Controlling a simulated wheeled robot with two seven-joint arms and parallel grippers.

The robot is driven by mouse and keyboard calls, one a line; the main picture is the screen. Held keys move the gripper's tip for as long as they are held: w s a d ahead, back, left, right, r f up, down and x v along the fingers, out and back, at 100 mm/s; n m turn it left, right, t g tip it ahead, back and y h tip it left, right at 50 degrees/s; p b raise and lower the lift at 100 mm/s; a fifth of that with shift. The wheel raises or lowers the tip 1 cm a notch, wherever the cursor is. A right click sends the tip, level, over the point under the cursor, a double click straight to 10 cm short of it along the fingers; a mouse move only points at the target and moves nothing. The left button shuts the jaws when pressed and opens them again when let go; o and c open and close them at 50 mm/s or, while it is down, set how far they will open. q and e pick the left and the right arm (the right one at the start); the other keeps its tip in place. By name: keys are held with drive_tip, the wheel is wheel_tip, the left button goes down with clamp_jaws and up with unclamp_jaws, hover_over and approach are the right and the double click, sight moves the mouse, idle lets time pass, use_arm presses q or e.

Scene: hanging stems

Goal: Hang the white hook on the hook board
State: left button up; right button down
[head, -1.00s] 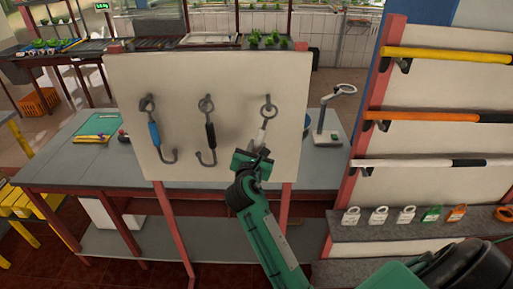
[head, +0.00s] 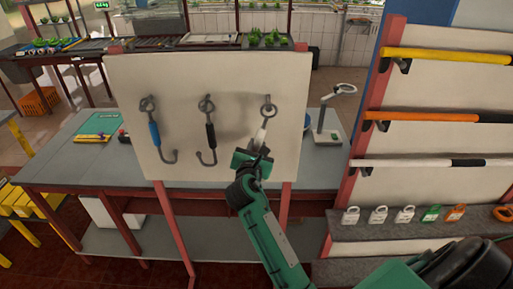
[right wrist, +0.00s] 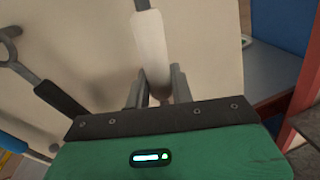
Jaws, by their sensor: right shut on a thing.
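The hook board (head: 225,80) is a pale upright panel on red posts. The white hook (head: 261,135) is at the board's right side, its ring at the right peg (head: 267,108); whether the ring is around the peg or in front of it I cannot tell. My right gripper (head: 256,152) is shut on the white hook's lower part, which it hides. In the right wrist view the white handle (right wrist: 150,45) rises from between the fingers (right wrist: 160,88). A blue hook (head: 155,135) and a black hook (head: 210,133) hang to the left. My left gripper is out of view.
A grey table (head: 75,165) stands behind the board, with a stand (head: 328,125) on it. At right, a rack holds yellow (head: 440,55), orange (head: 430,116) and white (head: 410,163) bars. Several padlocks (head: 378,215) line its ledge.

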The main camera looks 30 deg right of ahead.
drive_tip(key=shift+p+x, duration=0.55)
drive_tip(key=shift+x, duration=1.1)
idle(0.8)
drive_tip(key=shift+w+d+r+p, duration=0.1)
drive_tip(key=shift+w+p, duration=0.25)
drive_tip(key=shift+w, duration=0.25)
drive_tip(key=shift+w+f, duration=0.2)
drive_tip(key=shift+f, duration=0.15)
idle(0.8)
drive_tip(key=c, duration=1.1)
unclamp_jaws()
